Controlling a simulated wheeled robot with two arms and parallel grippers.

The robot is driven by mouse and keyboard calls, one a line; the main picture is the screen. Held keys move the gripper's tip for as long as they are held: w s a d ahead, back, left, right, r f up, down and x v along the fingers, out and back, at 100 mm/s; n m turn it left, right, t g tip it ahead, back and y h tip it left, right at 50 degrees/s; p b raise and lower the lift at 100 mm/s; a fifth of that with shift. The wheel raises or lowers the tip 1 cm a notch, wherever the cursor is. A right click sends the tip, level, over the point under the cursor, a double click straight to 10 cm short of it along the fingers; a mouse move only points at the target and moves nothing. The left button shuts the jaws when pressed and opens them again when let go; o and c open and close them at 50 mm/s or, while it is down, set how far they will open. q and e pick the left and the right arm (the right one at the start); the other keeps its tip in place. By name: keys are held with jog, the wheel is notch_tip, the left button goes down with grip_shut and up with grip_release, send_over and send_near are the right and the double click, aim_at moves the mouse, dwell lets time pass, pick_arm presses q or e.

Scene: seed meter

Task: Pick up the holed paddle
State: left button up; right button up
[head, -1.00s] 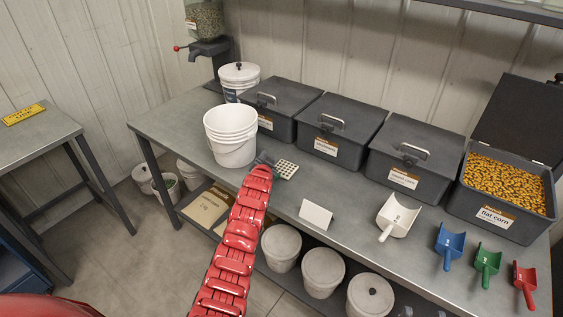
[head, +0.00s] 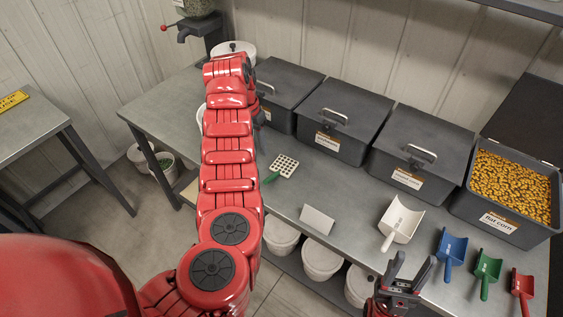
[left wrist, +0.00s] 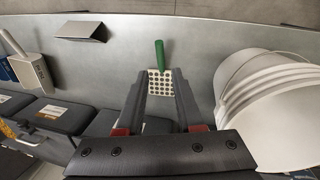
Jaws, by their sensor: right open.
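The holed paddle, a pale square plate with rows of dark holes (head: 287,165) and a short green handle (head: 270,178), lies on the grey bench. In the left wrist view its plate (left wrist: 160,84) shows between and beyond my finger tips, with the green handle (left wrist: 160,54) pointing away. My left gripper (left wrist: 160,76) is open, with no object between its fingers. In the head view it is mostly hidden behind my red arm; a dark part shows behind the paddle. My right gripper (head: 414,258) is open and empty at the bench's front edge.
Lidded grey bins (head: 340,118) line the back, with an open corn bin (head: 515,220) at right. A white card (head: 317,220) and a white scoop (head: 400,222) stand to the paddle's right.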

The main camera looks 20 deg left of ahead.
pick_arm(q)
send_near(269, 178)
jog(key=f, duration=0.1)
notch_tip(269, 178, down, 4)
jog(key=shift+s+d+p, duration=0.1)
jog(key=shift+d+p, duration=0.05)
jog(key=shift+p, duration=0.5)
jog(key=shift+s+d+f, duration=0.1)
jog(key=shift+f, duration=0.1)
jog(key=shift+d+f+p, duration=0.2)
jog(key=shift+f+p, duration=0.4)
jog(key=shift+f, duration=0.2)
jog(key=shift+d+f+p, duration=0.2)
jog(key=shift+f+p, duration=0.35)
jog(key=shift+f, duration=0.25)
jog(key=shift+d+f, duration=0.1)
jog(key=shift+f, duration=0.45)
jog(key=shift+d+f, duration=0.1)
jog(key=shift+f, duration=0.55)
grip_shut()
